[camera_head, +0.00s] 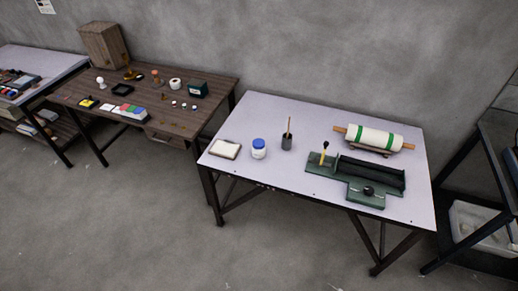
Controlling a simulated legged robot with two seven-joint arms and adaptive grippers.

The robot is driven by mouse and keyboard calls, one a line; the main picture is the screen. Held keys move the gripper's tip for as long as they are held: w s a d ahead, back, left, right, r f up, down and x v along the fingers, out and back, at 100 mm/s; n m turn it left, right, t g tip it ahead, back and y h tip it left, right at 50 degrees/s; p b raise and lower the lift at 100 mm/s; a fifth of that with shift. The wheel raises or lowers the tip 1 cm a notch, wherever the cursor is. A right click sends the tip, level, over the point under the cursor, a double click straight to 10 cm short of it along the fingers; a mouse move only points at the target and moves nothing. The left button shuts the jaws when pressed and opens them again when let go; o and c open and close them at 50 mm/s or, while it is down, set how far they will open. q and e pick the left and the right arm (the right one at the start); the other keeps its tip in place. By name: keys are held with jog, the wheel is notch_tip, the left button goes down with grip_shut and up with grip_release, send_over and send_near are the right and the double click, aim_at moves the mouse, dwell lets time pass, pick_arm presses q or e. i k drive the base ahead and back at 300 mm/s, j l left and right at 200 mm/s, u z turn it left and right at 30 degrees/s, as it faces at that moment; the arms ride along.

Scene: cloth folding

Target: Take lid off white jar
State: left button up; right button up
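A small white jar (259,152) with a blue lid (259,143) stands upright on the light-topped table (260,112), near its front left part. The lid sits on top of the jar. Neither of my grippers is in the camera_head view, and nothing touches the jar.
On the same table are a flat pale pad (225,149), a dark cup (287,143) with a stick, a green tool (365,178) and a white roll with green bands (375,138). A cluttered wooden table (210,88) stands left. Open floor (130,230) lies in front.

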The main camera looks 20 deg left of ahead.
aim_at(257, 154)
jog(key=i+l+u, duration=0.15)
jog(key=i, duration=0.2)
jog(key=i+u, duration=0.15)
jog(key=i, duration=0.25)
jog(key=i+l+u, duration=0.15)
jog(key=i+l, duration=0.1)
jog(key=i, duration=0.1)
